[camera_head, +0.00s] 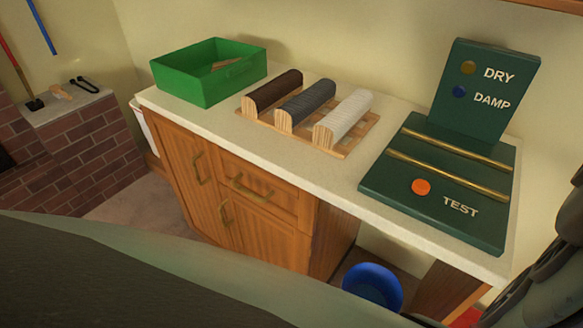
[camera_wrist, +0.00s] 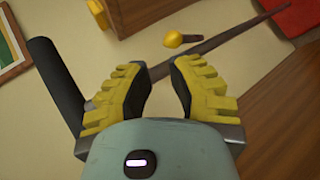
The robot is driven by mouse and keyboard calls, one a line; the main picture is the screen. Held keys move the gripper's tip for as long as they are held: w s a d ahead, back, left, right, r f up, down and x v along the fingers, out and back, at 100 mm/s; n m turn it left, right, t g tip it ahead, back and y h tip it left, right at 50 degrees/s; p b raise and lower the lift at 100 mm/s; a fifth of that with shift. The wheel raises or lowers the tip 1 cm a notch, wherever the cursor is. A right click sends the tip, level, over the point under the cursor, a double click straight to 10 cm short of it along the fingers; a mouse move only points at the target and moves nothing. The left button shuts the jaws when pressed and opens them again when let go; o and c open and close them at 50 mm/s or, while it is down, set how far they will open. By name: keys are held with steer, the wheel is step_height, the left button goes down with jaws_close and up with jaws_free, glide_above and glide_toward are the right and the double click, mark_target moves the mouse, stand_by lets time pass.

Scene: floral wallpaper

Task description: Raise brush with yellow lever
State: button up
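My gripper (camera_wrist: 159,68) shows in the wrist view, with its two yellow ribbed fingers apart and nothing seen held between them. A thick black bar (camera_wrist: 56,85) stands left of the fingers. I cannot tell which thing is the brush. The head view does not show my gripper's fingers.
In the head view, a counter (camera_head: 376,104) bears a green box (camera_head: 190,81), a wooden rack (camera_head: 352,145) with three brush-like rolls, and a dark green test panel (camera_head: 400,207). A blue round thing (camera_head: 372,284) is below. A brick ledge (camera_head: 99,149) stands left.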

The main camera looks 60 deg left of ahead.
steer(key=d+f+n+t+b, duration=0.1)
steer(key=d+f, duration=0.1)
steer(key=w+d+f+t+y+b, duration=0.1)
steer(key=d+f+t+b, duration=0.1)
steer(key=shift+n+b, duration=0.3)
steer(key=shift+n, duration=0.1)
jaws_close()
steer(key=s+f+n+t+y+b, duration=0.5)
steer(key=s+n+t+y+b, duration=0.25)
steer(key=s, duration=0.45)
steer(key=x, duration=1.3)
steer(key=shift+w+m, duration=0.35)
steer(key=shift+f+y, duration=0.1)
steer(key=shift+y, duration=0.15)
steer(key=shift+g, duration=0.25)
steer(key=shift+w+a+r+g+p, duration=0.2)
steer(key=shift+w+r+g+p, duration=0.5)
steer(key=shift+g+p, duration=0.25)
steer(key=shift+s, duration=0.1)
